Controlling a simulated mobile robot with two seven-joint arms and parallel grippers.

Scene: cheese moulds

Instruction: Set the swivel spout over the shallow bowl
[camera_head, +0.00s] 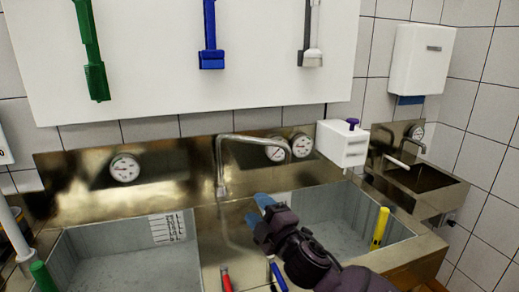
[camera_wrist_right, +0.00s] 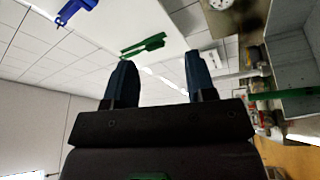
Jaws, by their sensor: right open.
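The swivel spout (camera_head: 222,165) is a thin metal pipe that rises from the ledge behind the double sink, bends and reaches to the right. Its tip hangs on the right side, in front of the gauges. A left bowl (camera_head: 125,270) has a level scale on its back wall. A right bowl (camera_head: 340,205) is grey and partly hidden by my right arm. I cannot tell for sure which bowl is shallower. My right gripper (camera_head: 257,209) is open and empty, apart from the spout, near the divider between the bowls. Its two fingers (camera_wrist_right: 161,80) stand apart in the right wrist view. My left gripper does not show.
A yellow stick (camera_head: 380,228) stands in the right bowl. Red (camera_head: 226,280) and blue (camera_head: 278,275) handles are at the front of the divider. A white box (camera_head: 342,145) sits behind the right bowl. A small hand basin (camera_head: 415,180) is at right.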

